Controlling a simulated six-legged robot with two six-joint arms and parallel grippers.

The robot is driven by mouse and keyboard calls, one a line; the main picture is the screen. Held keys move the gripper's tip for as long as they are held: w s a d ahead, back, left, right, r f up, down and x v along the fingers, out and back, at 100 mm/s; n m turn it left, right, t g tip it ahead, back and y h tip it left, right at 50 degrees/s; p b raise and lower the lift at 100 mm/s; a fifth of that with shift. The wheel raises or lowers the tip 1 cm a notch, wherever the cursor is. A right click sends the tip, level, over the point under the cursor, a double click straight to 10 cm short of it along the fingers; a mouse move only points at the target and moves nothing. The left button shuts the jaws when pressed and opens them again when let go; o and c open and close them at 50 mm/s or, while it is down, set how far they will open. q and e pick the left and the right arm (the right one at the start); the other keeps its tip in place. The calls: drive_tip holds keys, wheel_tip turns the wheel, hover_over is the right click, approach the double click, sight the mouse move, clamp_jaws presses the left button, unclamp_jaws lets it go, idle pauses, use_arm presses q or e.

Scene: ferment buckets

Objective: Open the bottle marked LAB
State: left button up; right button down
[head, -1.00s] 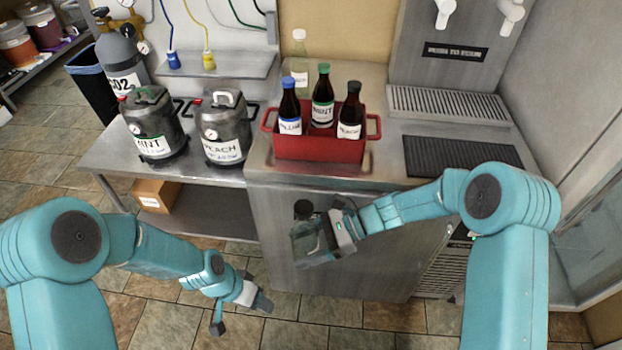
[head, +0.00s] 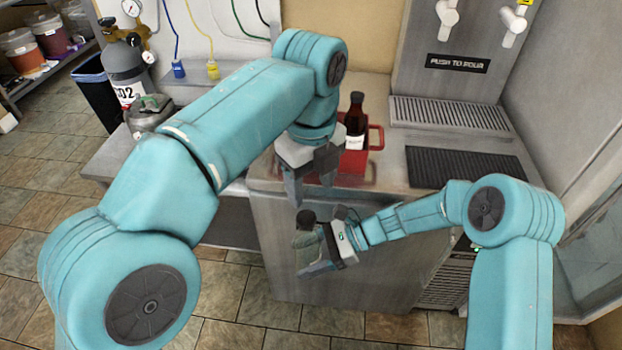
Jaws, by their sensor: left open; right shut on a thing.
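My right gripper (head: 318,258) is shut on a clear, greenish bottle (head: 305,239) with a dark cap (head: 306,217). It holds the bottle roughly upright in front of the counter's steel front. No lettering on this bottle is readable, so I cannot tell if it is the one marked LAB. My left gripper (head: 311,190) is open and empty. Its fingers point down just above the dark cap in the picture; I cannot tell whether they touch it.
A red caddy (head: 375,158) stands on the steel counter behind my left gripper. A brown bottle (head: 355,120) with a black cap shows in it. A drip tray (head: 450,114) and black mat (head: 462,164) lie right.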

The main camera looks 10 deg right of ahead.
sight(311, 217)
use_arm(q)
wheel_tip(311, 217, down, 8)
drive_tip(key=shift+r, duration=0.15)
idle(0.3)
